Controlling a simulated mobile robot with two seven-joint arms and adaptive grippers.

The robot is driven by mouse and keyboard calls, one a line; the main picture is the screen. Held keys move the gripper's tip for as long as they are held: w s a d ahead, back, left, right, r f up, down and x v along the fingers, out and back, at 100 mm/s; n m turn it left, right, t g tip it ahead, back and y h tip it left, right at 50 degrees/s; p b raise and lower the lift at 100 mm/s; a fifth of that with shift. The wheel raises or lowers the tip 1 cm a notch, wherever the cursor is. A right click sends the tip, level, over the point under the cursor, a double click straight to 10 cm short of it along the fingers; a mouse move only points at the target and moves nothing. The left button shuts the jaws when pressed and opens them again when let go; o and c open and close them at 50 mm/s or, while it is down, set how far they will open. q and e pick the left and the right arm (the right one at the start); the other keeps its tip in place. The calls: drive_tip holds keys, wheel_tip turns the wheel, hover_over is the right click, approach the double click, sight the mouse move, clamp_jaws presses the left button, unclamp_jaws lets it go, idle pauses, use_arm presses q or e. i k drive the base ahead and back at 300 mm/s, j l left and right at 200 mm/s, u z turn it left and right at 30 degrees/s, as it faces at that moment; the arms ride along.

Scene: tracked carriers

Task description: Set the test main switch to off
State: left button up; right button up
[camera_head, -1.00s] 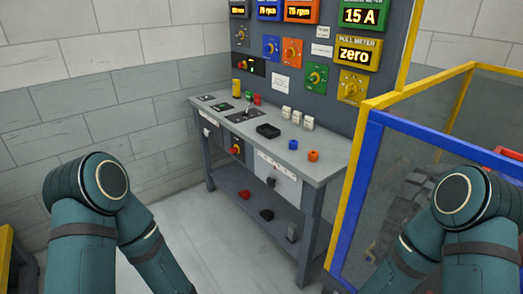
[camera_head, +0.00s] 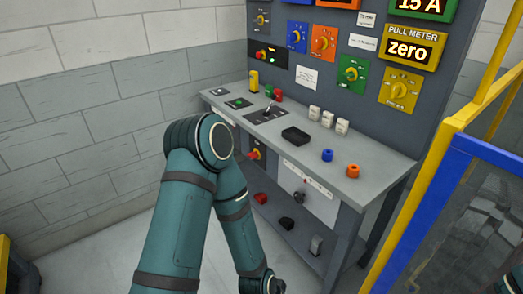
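Two rotary switches could be the test main switch, and I cannot read a label to tell which. One is a red knob on a yellow plate (camera_head: 257,154) on the bench front below the top, partly close behind my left arm in the picture. The other is a black strip with a yellow-backed red knob (camera_head: 263,54) and a green light on the upright panel. The position of either knob is too small to tell. My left arm crosses the picture's middle, but its gripper is below the frame. My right gripper is out of view.
The grey bench (camera_head: 378,166) carries a black tray (camera_head: 296,136), a lever plate (camera_head: 267,113), white blocks and blue and orange rings. A yellow and blue framed cage (camera_head: 420,190) stands at right. A brick wall (camera_head: 90,110) is at left.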

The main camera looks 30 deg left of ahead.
sight(253, 155)
drive_tip(key=i+j, duration=0.15)
drive_tip(key=j, duration=0.15)
drive_tip(key=i+j+z, duration=0.15)
drive_tip(key=j, duration=0.15)
drive_tip(key=i+j, duration=0.15)
drive_tip(key=j, duration=0.15)
drive_tip(key=i+j, duration=0.15)
drive_tip(key=j, duration=0.2)
drive_tip(key=i+j, duration=0.15)
drive_tip(key=j, duration=0.15)
drive_tip(key=i+j, duration=0.15)
drive_tip(key=j, duration=0.2)
drive_tip(key=i+j+z, duration=0.1)
drive_tip(key=j, duration=0.2)
